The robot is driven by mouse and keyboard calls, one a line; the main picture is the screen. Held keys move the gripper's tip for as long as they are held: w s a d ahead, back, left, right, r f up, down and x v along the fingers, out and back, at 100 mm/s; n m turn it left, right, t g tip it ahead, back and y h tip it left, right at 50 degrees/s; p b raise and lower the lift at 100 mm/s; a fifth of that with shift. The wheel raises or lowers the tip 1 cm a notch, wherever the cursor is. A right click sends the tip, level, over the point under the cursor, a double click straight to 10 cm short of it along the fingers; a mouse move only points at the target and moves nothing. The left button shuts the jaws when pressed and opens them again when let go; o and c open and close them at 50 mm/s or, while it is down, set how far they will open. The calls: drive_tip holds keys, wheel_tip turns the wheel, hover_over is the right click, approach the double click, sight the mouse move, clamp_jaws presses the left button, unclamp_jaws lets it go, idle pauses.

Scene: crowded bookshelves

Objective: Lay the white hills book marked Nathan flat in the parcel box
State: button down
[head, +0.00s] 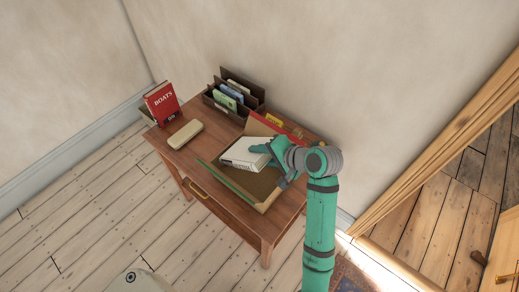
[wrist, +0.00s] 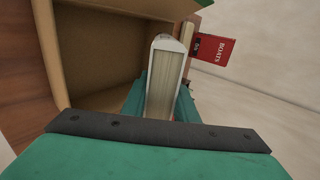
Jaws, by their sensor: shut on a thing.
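A white book (head: 243,153) is in my gripper (head: 268,150); its marking is too small to read in the head view. In the wrist view the book (wrist: 166,75) stands between the two fingers with its pale page edge toward the camera. My gripper (wrist: 162,98) is shut on it. The open brown parcel box (head: 256,187) is on the table. The book is over the back part of the box in the head view; whether it touches the box I cannot tell. The wrist view shows the box's inside (wrist: 95,45) left of the book, with no other thing visible in it.
On the wooden table (head: 208,178), a red BOATS book (head: 161,103) stands at the left end, near a beige case (head: 185,134). A dark organizer (head: 238,108) with several books stands at the back. The wall is close behind. The table's front left is clear.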

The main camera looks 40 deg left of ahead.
drive_tip(key=shift+f, duration=2.65)
drive_tip(key=c, duration=1.3)
unclamp_jaws()
drive_tip(key=shift+c, duration=0.2)
drive_tip(key=a+r+v, duration=0.1)
drive_tip(key=v, duration=0.9)
drive_tip(key=shift+r, duration=0.2)
drive_tip(key=shift+d, duration=0.1)
